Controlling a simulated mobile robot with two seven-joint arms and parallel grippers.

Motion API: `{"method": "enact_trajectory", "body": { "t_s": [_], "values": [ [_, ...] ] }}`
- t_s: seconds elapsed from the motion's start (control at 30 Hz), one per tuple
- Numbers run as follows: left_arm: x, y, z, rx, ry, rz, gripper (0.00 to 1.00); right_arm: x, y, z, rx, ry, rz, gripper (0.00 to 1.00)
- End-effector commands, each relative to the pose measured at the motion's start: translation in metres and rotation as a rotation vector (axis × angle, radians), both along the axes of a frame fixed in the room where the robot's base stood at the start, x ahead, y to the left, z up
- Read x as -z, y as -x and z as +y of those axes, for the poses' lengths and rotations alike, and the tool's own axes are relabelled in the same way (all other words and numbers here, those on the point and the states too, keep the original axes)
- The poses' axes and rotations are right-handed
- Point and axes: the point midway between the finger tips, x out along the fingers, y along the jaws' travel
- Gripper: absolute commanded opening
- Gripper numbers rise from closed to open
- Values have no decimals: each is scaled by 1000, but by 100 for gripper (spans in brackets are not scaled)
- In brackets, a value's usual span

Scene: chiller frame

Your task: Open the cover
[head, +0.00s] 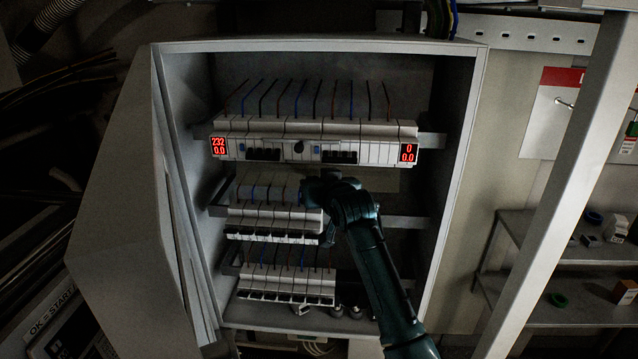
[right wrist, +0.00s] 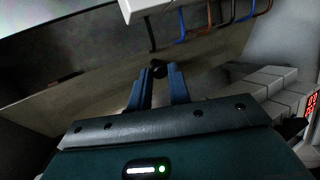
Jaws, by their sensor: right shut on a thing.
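The cover appears in the right wrist view as a flat beige panel (right wrist: 215,62) with a small black knob (right wrist: 159,68). My right gripper (right wrist: 158,82) has its two blue fingers closed around this knob. In the head view my right gripper (head: 318,187) is just below the top breaker row (head: 360,150), in front of the middle row. A pale strip of the cover (head: 375,181) shows under the top row, to the right of the gripper. The exact tilt of the cover is hard to tell. My left gripper is not in view.
The cabinet (head: 465,130) surrounds the breaker rows, with its door (head: 125,200) swung out to the left. Wires (head: 290,97) run above the top row. The middle row (head: 270,222) and lower row (head: 285,284) are close below. A shelf (head: 560,252) stands at right behind a slanted post (head: 560,190).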

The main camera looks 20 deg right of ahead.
Motion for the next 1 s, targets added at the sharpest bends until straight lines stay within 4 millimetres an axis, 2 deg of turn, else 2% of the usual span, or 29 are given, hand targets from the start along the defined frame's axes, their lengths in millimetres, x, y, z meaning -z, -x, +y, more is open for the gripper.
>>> {"method": "enact_trajectory", "body": {
  "t_s": [0.03,0.73,0.77,1.0],
  "values": [
    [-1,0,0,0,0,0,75,-17,-1,1,-3,-1,-40,0],
    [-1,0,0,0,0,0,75,-17,-1,1,-3,-1,-40,0],
    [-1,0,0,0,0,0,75,-17,-1,1,-3,-1,-41,22],
    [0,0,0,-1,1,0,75,-13,-1,1,-2,-1,-31,40]
  ]
}}
